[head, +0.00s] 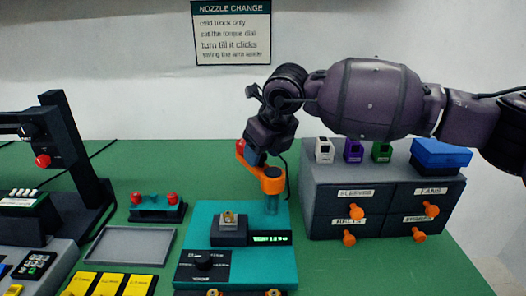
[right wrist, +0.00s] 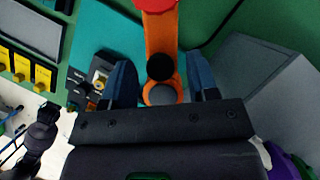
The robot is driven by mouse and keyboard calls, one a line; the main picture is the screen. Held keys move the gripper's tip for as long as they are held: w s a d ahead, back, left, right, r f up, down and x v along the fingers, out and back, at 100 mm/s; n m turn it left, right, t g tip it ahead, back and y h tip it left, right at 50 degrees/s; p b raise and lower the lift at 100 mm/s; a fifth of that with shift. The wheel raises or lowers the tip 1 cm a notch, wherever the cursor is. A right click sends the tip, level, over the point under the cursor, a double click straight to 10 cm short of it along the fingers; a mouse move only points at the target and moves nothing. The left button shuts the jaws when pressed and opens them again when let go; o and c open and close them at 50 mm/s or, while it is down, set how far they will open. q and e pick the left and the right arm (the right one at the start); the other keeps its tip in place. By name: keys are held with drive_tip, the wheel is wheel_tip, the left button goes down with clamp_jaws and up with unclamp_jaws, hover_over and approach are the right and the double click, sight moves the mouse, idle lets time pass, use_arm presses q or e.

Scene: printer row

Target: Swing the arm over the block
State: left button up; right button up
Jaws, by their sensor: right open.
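The orange arm (head: 272,180) sits on a teal post at the right back of the teal station and points back and left, away from the block. It has a red end. The small brass-coloured block (head: 229,218) sits on a dark pedestal in front of the arm, uncovered; it also shows in the right wrist view (right wrist: 98,80). My right gripper (head: 255,152) is at the arm from above. In the right wrist view my open fingers (right wrist: 162,82) stand on either side of the orange arm (right wrist: 160,40), with gaps visible.
A grey drawer unit (head: 312,200) with small coloured boxes and a blue box (head: 440,154) stands close on the right. A holder with red knobs (head: 156,206), an empty grey tray (head: 128,246) and yellow cards (head: 108,284) lie left of the station.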

drive_tip(key=shift+c, duration=0.3)
clamp_jaws()
